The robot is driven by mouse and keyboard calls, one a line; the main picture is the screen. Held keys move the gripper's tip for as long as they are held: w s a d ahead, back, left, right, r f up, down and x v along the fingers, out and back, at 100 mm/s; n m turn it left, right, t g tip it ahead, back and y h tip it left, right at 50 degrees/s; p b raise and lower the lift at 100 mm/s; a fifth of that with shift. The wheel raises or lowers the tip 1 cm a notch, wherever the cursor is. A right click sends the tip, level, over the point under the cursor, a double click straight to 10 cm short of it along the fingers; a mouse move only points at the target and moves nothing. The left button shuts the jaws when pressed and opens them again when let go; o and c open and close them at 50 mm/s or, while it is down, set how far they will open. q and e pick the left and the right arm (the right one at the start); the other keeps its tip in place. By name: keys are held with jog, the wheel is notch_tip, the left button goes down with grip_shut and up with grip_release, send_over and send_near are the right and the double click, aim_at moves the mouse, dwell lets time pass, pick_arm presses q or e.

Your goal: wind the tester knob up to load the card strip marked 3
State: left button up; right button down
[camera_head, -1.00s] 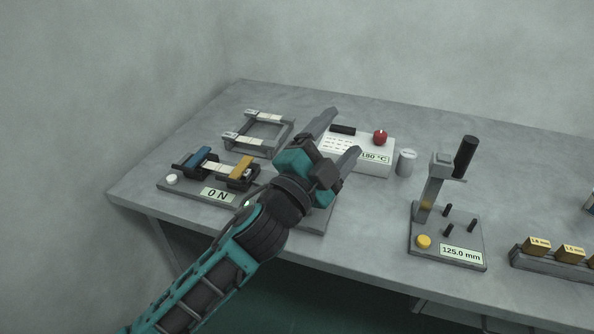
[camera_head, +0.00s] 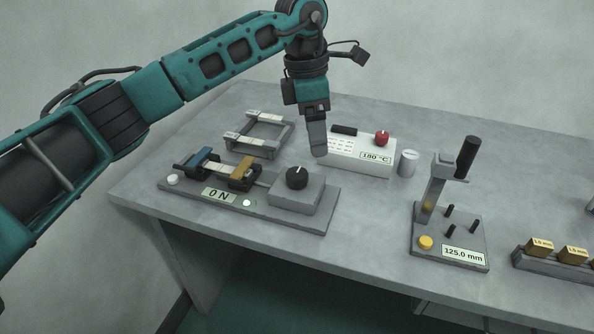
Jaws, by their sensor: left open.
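The tester (camera_head: 318,221) stands at the left front of the table. Its black knob (camera_head: 297,178) sits on top of a grey block at the tester's right end, with a pale pointer mark. A pale card strip (camera_head: 216,167) lies between the blue clamp (camera_head: 200,157) and the orange clamp (camera_head: 242,170); I cannot read its mark. The tester's display (camera_head: 219,195) reads 0 N. My left gripper (camera_head: 318,152) points down, open and empty, above and behind the knob and apart from it. It shows nearly edge-on, so one finger hides the other. My right gripper is out of view.
A grey frame (camera_head: 284,137) with pale strips stands behind the tester. A white 180 °C box (camera_head: 345,160) with a red knob (camera_head: 382,138) is beside my left gripper. A grey cylinder (camera_head: 408,163) and a 125.0 mm lever device (camera_head: 458,238) stand to the right.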

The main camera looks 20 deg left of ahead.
aim_at(297, 173)
pick_arm(q)
jog(key=shift+y, duration=0.9)
jog(key=a+f, duration=0.1)
jog(key=f, duration=0.2)
jog(key=a+f, duration=0.1)
jog(key=f, duration=0.3)
jog(key=a+f, duration=0.1)
jog(key=f, duration=0.3)
jog(key=shift+w+a+b, duration=0.25)
jog(key=shift+a+b, duration=0.05)
jog(key=c, duration=1.1)
